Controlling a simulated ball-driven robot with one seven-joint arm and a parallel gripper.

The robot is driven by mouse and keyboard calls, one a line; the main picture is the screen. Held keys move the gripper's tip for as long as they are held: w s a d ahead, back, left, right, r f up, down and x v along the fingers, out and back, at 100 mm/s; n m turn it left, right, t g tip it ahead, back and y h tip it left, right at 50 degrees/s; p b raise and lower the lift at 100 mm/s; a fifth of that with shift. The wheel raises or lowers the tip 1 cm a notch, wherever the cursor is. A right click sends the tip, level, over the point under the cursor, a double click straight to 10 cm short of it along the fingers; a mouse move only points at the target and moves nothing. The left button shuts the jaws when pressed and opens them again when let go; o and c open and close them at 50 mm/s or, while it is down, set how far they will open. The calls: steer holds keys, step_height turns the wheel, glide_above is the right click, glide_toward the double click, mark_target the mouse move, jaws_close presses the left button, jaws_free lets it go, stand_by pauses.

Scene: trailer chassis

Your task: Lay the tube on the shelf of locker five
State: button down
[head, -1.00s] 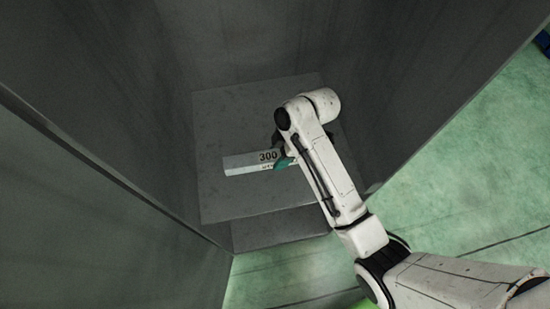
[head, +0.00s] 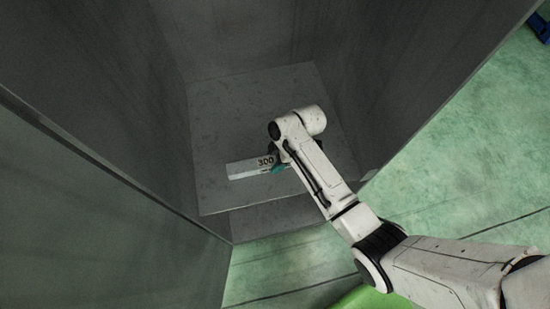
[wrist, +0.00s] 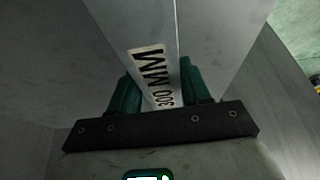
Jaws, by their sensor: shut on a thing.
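The tube (head: 243,169) is a pale, straight, flat-sided bar with a "300 MM" label. It lies roughly level over the grey shelf (head: 225,115) inside the open locker, nearer the shelf's front edge. I cannot tell whether it touches the shelf. My gripper (head: 277,167) is shut on the tube near its right part in the head view, partly hidden by my white arm. In the wrist view, the green fingers of my gripper (wrist: 160,92) sit on either side of the tube (wrist: 152,60), which runs away from the palm. No locker number shows.
Dark grey locker walls rise at the left (head: 120,100) and right (head: 400,70) of the shelf. A grey panel (head: 90,220) stands at the front left. Below the shelf is a lower grey surface (head: 275,222). The green floor (head: 480,150) is open at the right.

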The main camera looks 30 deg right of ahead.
steer(key=c, duration=0.5)
jaws_free()
steer(key=v, duration=1.2)
steer(key=s+d+m+h, duration=0.1)
steer(key=s+m+h, duration=0.1)
steer(key=s+m, duration=0.5)
steer(key=s+d+m+h, duration=0.2)
steer(key=s+m, duration=0.6)
steer(key=s, duration=0.6)
steer(key=shift+s+d+r, duration=0.3)
steer(key=shift+s+r, duration=0.05)
steer(key=shift+r, duration=0.1)
